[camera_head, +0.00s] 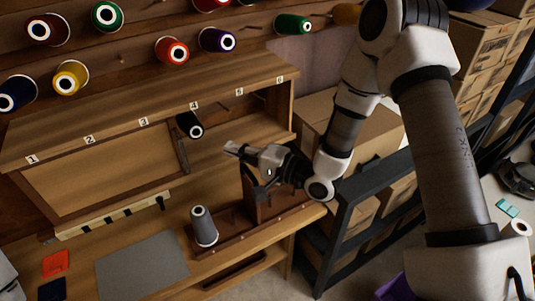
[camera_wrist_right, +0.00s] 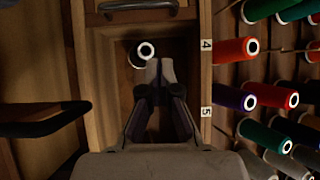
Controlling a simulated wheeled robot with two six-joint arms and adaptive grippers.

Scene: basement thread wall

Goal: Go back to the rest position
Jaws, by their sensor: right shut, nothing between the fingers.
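My right gripper (camera_head: 238,150) reaches in from the right, in front of the numbered wooden shelf (camera_head: 140,110). Its fingers are shut and empty. In the right wrist view the closed fingertips (camera_wrist_right: 160,72) point into an open compartment between labels 4 and 5. A black spool with a white-ringed end (camera_head: 189,124) lies in the compartment below label 4. It also shows just beyond the fingertips in the wrist view (camera_wrist_right: 143,52), apparently apart from them. My left gripper is not in view.
A grey spool (camera_head: 204,226) stands on the wooden bench below the gripper, near a grey mat (camera_head: 142,266). Coloured spools hang on the wall rack (camera_head: 172,50). Cardboard boxes (camera_head: 372,130) and a dark metal rack (camera_head: 345,225) stand close to my right arm.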

